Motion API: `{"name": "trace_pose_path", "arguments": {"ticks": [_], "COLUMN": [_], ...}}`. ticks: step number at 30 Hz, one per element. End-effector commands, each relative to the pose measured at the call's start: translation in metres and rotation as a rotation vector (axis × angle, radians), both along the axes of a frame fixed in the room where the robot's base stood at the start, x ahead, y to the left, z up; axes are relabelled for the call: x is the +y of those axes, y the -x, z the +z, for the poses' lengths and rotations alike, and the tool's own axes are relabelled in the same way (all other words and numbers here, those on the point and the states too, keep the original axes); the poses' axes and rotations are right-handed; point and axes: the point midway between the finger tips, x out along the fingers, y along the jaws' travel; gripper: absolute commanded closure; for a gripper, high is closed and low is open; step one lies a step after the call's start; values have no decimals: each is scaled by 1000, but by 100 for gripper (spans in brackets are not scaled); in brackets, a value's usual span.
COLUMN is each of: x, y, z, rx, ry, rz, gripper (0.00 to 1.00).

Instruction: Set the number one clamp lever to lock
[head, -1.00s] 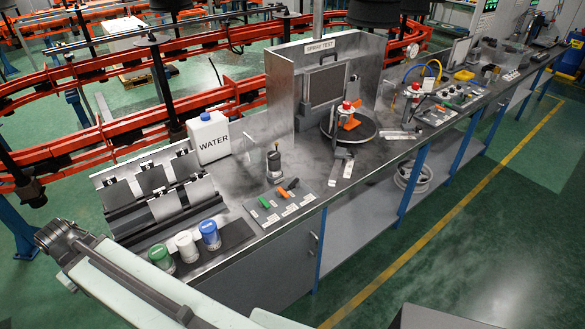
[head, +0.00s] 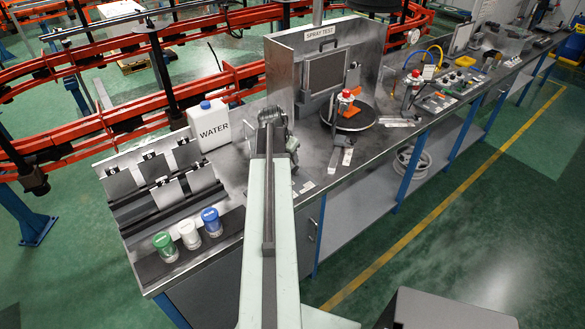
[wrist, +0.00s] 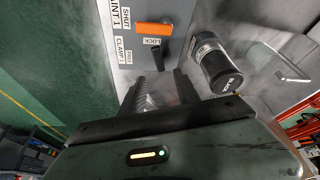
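In the wrist view, a grey panel (wrist: 187,8) carries labels reading SHUT, PAINT 1, LOCK, FREE and CLAMP 1. A small dark lever (wrist: 158,59) stands beside the LOCK and CLAMP 1 labels; its exact setting is hard to tell. An orange lever (wrist: 153,29) lies across the panel beyond it, near the SHUT label. My gripper (wrist: 160,78) is open, its two dark fingers apart, with the dark lever just ahead between the fingertips. I cannot tell whether they touch. In the head view, my arm hides most of this panel.
A dark-capped cylinder (wrist: 217,66) stands close right of my gripper in the wrist view. In the head view, a WATER jug (head: 211,126), a sloped rack (head: 160,180) and several paint jars (head: 188,234) stand left of my arm. The spray booth (head: 285,75) stands behind.

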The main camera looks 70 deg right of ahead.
Motion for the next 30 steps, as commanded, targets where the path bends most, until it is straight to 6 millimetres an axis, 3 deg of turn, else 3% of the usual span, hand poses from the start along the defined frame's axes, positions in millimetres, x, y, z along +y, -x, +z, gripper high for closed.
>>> {"name": "trace_pose_path", "arguments": {"ticks": [7, 18, 28, 30], "x": [-4, -26, -29, -29], "y": [0, 5, 7, 7], "z": [-12, -71, -72, -72], "rx": [0, 1, 1, 1], "ry": [0, 0, 0, 0], "rz": [0, 2, 2, 2], "gripper": [62, 62, 62, 81]}}
